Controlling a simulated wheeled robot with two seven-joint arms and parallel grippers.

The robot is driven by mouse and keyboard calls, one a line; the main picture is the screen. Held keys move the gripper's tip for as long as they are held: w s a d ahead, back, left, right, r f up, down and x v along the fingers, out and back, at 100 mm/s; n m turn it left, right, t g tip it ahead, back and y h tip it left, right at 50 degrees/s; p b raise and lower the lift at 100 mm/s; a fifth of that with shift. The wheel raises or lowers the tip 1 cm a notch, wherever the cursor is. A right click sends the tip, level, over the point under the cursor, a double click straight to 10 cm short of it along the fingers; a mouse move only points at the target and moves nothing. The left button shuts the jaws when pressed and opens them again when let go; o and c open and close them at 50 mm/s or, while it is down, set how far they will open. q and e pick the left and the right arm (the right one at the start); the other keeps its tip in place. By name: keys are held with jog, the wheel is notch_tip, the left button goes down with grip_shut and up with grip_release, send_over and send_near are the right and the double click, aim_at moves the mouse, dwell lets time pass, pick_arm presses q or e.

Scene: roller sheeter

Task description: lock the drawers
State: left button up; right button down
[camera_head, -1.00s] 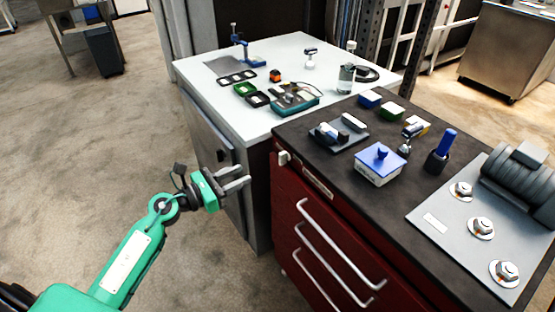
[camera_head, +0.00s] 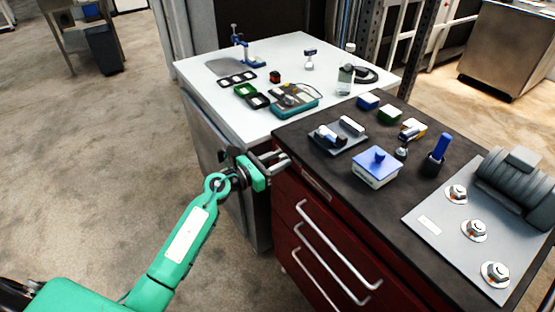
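The red drawer cabinet (camera_head: 290,206) stands at the right with a dark top. Its drawers are closed and carry silver bar handles (camera_head: 322,282). My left gripper (camera_head: 283,159) is at the upper left corner of the cabinet's drawer front, just below the top's edge. Its two fingers point right and appear apart, with a narrow gap. The small pale lock piece at that corner is now hidden by the fingers, so I cannot tell whether they touch it. My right gripper is out of view.
On the dark top are a blue-lidded box (camera_head: 377,168), a blue-handled tool (camera_head: 438,150) and a grey plate with several bolts (camera_head: 428,222). A white-topped cabinet (camera_head: 215,92) holding tools stands behind. The floor at left is clear.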

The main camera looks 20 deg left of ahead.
pick_arm(q)
jog(key=c, duration=0.7)
jog(key=n+p, duration=0.3)
jog(key=n, duration=0.2)
jog(key=n+p, duration=0.3)
jog(key=n, duration=0.2)
jog(key=a+n+p, duration=0.1)
jog(key=n+p, duration=0.2)
jog(key=n, duration=0.2)
jog(key=shift+w+f+p, duration=0.3)
jog(key=shift+f, duration=0.05)
jog(key=shift+f+n+p, duration=0.25)
jog(key=shift+n+p, duration=0.3)
jog(key=shift+n, duration=0.95)
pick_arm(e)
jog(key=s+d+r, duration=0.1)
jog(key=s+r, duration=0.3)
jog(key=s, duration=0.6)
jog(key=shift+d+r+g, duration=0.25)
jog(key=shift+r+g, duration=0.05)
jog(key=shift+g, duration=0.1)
